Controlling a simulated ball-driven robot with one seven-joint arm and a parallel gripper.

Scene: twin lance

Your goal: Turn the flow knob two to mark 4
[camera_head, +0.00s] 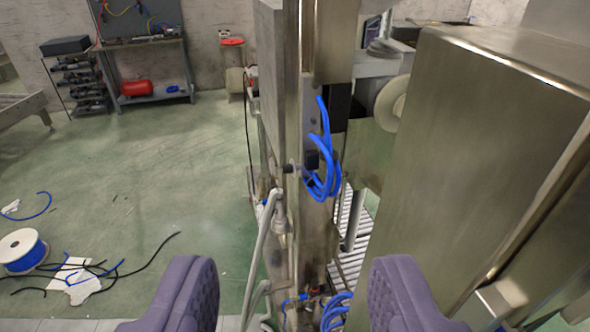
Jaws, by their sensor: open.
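My gripper (293,280) shows at the bottom of the picture, its two purple padded fingers wide apart with nothing held between them. No knob that I can make out as flow knob two shows, and no mark 4 can be read. A tall steel machine column (316,215) stands beyond the gap between the fingers, with looped blue hoses (325,165) on it. A pale round disc (391,103) sits at the column's right, partly hidden by a large steel cabinet; I cannot tell what it is.
The large steel cabinet (470,150) fills the right side. Green floor (190,180) is open at the left, with a cable spool (22,250) and loose cables (90,270) on it. A workbench (150,97) with a red tank (137,88) stands at the back left.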

